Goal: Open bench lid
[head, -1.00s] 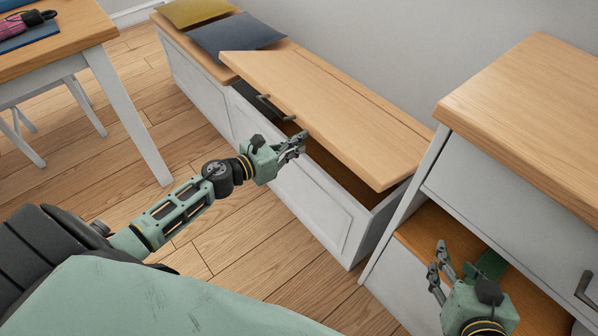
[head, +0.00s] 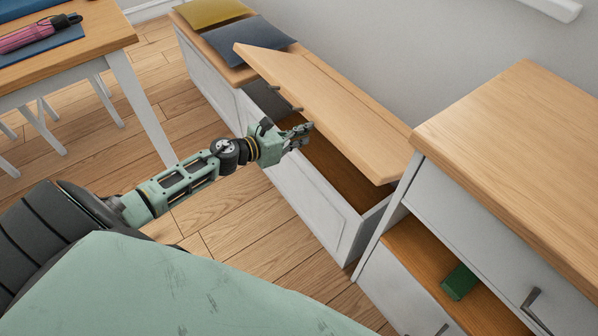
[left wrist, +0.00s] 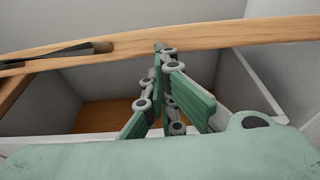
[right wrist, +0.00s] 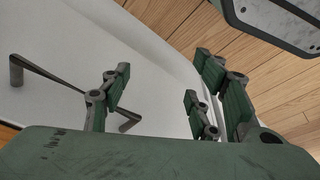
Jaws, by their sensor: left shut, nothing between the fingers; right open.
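The wooden bench lid (head: 325,100) is tilted up, its front edge raised above the white bench box (head: 310,205). A dark gap and brown interior show beneath it. My left gripper (head: 301,134) is shut and empty at the lid's front edge, beside the dark lid handle (head: 285,98). In the left wrist view its fingertips (left wrist: 162,50) meet or nearly meet the lid edge (left wrist: 230,32); I cannot tell whether they touch. My right gripper (right wrist: 155,100) is open and empty in the right wrist view, out of the head view.
A white cabinet (head: 510,150) with a wooden top stands right of the bench, a green object (head: 459,282) on its open shelf. A dark handle (right wrist: 70,88) is near my right fingers. Cushions (head: 245,42) lie on the bench's far end. A table (head: 95,45) stands left.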

